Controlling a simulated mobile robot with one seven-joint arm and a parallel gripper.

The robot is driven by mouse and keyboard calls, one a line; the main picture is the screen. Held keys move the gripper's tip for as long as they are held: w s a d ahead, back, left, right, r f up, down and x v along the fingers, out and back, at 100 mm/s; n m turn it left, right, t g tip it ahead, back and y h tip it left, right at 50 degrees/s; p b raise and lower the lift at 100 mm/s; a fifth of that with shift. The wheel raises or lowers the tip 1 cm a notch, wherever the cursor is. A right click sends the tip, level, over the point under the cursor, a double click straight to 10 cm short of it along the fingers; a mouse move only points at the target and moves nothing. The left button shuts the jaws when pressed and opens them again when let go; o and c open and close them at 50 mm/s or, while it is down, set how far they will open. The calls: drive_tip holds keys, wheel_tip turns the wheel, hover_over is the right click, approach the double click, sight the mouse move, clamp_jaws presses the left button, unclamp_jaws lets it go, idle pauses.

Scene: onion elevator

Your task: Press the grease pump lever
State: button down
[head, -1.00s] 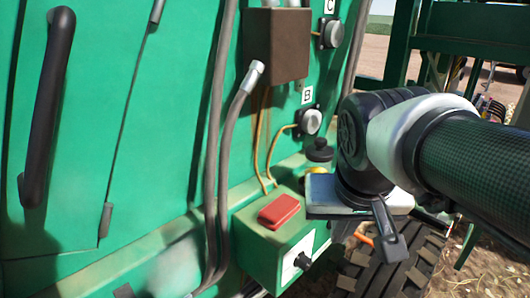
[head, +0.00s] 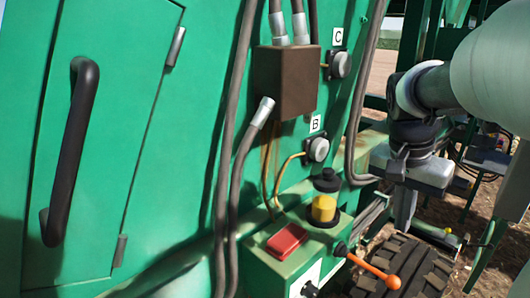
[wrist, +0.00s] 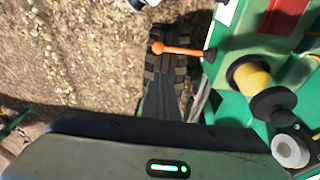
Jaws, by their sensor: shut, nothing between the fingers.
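The grease pump has a yellow reservoir (head: 323,208) with black caps on a green box. It also shows in the wrist view (wrist: 250,78). Its lever (head: 372,267) is an orange rod with a rounded orange end and a black pivot, sticking out to the right over the tyre. In the wrist view the lever (wrist: 178,50) lies past the fingertips, pointing left. My gripper (head: 403,222) hangs fingers down behind and above the lever, apart from it in the head view. Its fingers (wrist: 167,95) are closed together and hold nothing.
The green machine wall (head: 160,130) fills the left, with a black handle (head: 70,150), grey hoses and a brown box (head: 285,80). A red block (head: 287,241) sits on the green box. A tyre (head: 415,270) lies below the lever. Open ground shows left in the wrist view.

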drive_tip(key=b, duration=0.3)
approach(392, 277)
drive_tip(key=f, duration=0.1)
drive_tip(key=w+d+f, duration=0.1)
drive_tip(key=f, duration=0.1)
drive_tip(key=d+f, duration=0.1)
drive_tip(key=f, duration=0.1)
drive_tip(key=shift+w+d, duration=0.1)
drive_tip(key=shift+w, duration=0.05)
drive_tip(key=shift+s+f+b, duration=0.25)
drive_tip(key=shift+f+b, duration=0.25)
drive_tip(key=shift+f, duration=0.05)
